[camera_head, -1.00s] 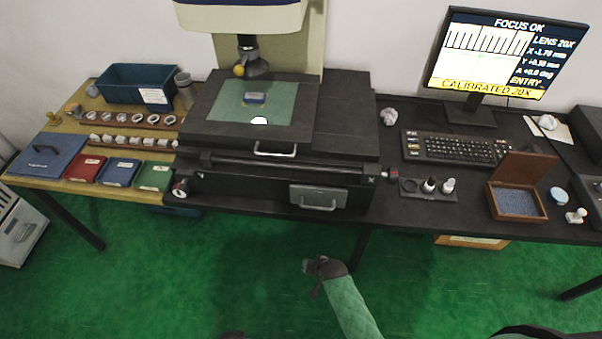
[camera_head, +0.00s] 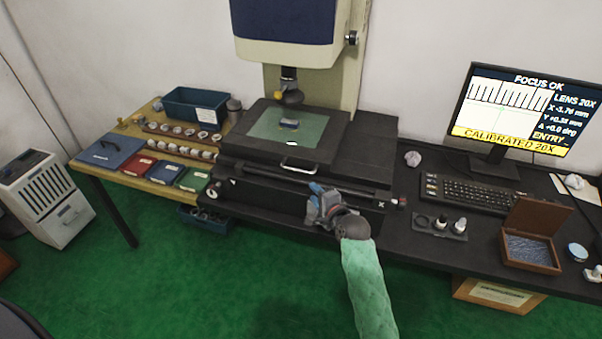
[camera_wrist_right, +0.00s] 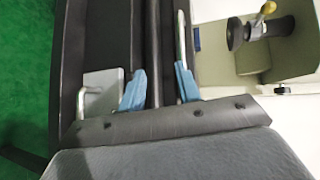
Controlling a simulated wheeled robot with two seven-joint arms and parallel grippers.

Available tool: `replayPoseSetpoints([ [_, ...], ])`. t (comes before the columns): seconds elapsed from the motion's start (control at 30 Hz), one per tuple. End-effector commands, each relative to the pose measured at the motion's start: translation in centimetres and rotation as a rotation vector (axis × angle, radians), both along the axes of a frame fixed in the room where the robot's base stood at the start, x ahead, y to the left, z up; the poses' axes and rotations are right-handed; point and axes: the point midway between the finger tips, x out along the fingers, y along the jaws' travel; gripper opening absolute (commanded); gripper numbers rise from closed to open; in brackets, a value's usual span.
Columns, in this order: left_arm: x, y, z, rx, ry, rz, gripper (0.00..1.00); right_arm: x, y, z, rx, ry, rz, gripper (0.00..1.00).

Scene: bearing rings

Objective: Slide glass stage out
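The glass stage (camera_head: 268,138), a pale green plate in a dark frame, lies on the black measuring machine under the lens. My right gripper (camera_head: 318,196) is in front of the machine, below and right of the handle. Its blue fingers (camera_wrist_right: 161,88) are apart with nothing held; one appears close to the handle, but contact is unclear. My left gripper is out of view.
The lens (camera_head: 289,92) hangs above the stage. A grey plate with its own handle (camera_wrist_right: 98,95) is on the machine's lower front. Rings and coloured boxes (camera_head: 165,172) are at left; a keyboard (camera_head: 470,193) and wooden box (camera_head: 530,252) at right.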

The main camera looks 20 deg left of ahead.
Motion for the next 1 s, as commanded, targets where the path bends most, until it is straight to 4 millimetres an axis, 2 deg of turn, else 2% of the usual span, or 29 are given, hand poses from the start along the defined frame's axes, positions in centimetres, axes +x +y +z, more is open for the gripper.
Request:
replayPoseSetpoints([
  [0.1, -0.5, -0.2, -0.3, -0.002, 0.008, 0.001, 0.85, 1.5, 1.7, 1.4, 0.076, 0.007, -0.006, 0.33],
  [0.3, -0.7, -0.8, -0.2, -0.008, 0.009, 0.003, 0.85, 2.6, 3.2, 2.4, 0.135, 0.018, -0.007, 0.33],
  [0.4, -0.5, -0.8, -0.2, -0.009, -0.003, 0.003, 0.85, 3.3, 3.7, 2.4, 0.138, 0.018, -0.008, 0.33],
  [0.47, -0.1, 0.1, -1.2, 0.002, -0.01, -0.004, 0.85, 3.8, 4.2, 2.3, 0.136, 0.019, -0.008, 0.33],
  [0.8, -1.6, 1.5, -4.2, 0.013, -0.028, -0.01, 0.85, 7.1, 7.3, 1.6, 0.136, 0.019, -0.008, 0.33],
  [1.0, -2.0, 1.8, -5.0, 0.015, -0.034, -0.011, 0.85, 7.9, 8.2, 1.2, 0.135, 0.019, -0.008, 0.33],
])
